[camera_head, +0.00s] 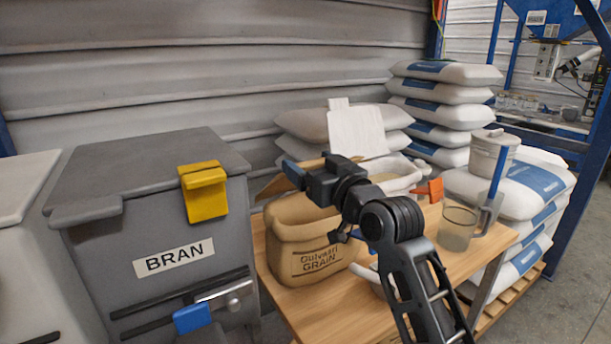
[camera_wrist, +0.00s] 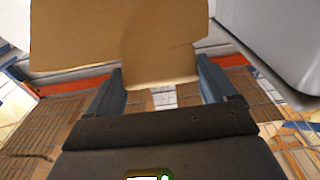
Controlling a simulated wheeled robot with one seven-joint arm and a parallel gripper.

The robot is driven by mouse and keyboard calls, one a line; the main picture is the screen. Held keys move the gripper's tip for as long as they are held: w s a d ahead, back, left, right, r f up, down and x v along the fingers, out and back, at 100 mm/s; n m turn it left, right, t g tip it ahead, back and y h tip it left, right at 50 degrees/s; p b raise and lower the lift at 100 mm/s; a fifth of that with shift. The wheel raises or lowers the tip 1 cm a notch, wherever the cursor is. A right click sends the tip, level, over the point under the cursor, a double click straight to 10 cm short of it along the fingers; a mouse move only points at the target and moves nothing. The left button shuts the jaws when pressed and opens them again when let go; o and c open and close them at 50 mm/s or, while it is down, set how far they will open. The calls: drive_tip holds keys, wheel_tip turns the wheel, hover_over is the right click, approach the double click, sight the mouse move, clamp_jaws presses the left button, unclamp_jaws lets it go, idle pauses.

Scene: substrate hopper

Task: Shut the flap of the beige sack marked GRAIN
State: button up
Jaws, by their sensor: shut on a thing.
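The beige sack marked GRAIN (camera_head: 302,262) stands upright on the wooden table, right of the grey BRAN bin. Its tan flap (camera_head: 273,187) stands up at the back of the mouth, partly hidden by my gripper. My gripper (camera_head: 293,174) is above the sack's mouth with its blue fingers at the flap. In the wrist view the flap (camera_wrist: 120,35) fills the upper middle, and its narrower end lies between my two fingers (camera_wrist: 160,78). The gripper is shut on this flap. The inside of the sack is hidden in both views.
The BRAN bin (camera_head: 150,235) with a yellow latch (camera_head: 204,190) stands close left. A pale open sack (camera_head: 397,172) with a raised white flap (camera_head: 357,131) is behind. A clear jug (camera_head: 457,228) and orange object (camera_head: 430,190) stand right on the table (camera_head: 340,308).

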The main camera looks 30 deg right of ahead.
drive_tip(key=s+f+t+b, duration=0.3)
drive_tip(key=f+b, duration=0.7)
drive_tip(key=b, duration=0.6)
drive_tip(key=shift+v, duration=0.8)
drive_tip(key=shift+f, duration=0.15)
drive_tip(key=o, duration=1.3)
drive_tip(key=v, duration=0.7)
drive_tip(key=shift+s+f, duration=0.1)
drive_tip(key=shift+s, duration=0.3)
